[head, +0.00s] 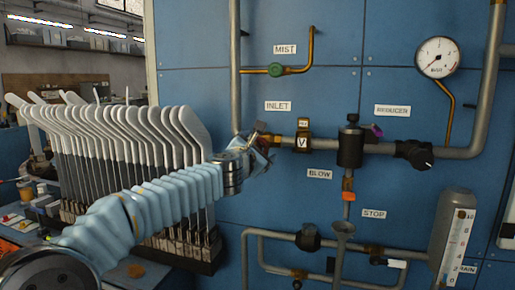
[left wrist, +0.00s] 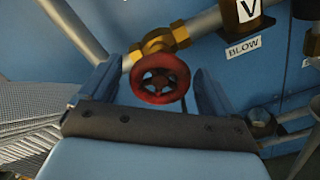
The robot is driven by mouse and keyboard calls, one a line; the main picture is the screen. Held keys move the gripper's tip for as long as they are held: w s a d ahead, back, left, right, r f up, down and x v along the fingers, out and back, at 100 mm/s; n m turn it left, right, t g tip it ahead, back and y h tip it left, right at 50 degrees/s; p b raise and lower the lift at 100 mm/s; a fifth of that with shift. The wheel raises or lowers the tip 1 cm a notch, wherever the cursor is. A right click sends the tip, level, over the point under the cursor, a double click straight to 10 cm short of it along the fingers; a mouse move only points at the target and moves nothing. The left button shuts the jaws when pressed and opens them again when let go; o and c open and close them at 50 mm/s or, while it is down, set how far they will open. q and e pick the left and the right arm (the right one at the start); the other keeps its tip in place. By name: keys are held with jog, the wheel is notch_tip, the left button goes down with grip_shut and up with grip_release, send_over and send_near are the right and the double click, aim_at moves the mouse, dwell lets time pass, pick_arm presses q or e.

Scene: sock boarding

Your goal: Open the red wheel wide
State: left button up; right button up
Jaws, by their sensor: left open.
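The red wheel (left wrist: 160,78) is a small round handwheel with spokes on a brass valve (left wrist: 160,44) in the left wrist view. My left gripper (left wrist: 161,88) is open, with one blue finger on each side of the wheel. I cannot tell whether either finger touches it. In the head view my left gripper (head: 262,150) is at the pipe below the INLET label (head: 278,106), and it hides the red wheel there. My right gripper is not in view.
A rack of white sock boards (head: 120,130) stands at left, close beside my left arm.

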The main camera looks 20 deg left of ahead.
pick_arm(q)
jog(key=c, duration=1)
